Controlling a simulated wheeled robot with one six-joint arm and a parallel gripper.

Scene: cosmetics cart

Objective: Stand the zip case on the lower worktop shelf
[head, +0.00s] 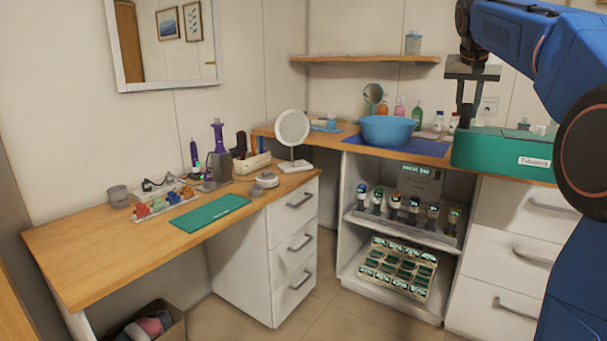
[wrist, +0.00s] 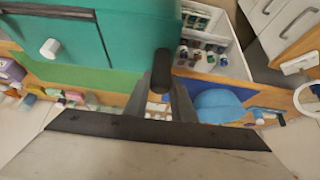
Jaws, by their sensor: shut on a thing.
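The zip case looks to be the teal-green box with a white label (head: 500,155), at the right over the front edge of the back worktop. Its teal side with a dark seam fills the upper left of the wrist view (wrist: 140,30). My gripper (head: 466,122) points down at the case's left end. In the wrist view my fingers (wrist: 165,105) are shut around a short black cylinder beside the teal side, apparently the case's handle. The join is hidden. I cannot tell whether the case rests on the worktop or hangs. The open cabinet's lower shelf (head: 350,281) holds a palette tray.
A blue bowl (head: 387,131) stands on a blue mat left of the case, with several bottles behind. The cabinet's upper shelf (head: 400,231) holds a row of watch-like items. The left desk (head: 85,245) has a bare front-left area and a teal mat (head: 210,212).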

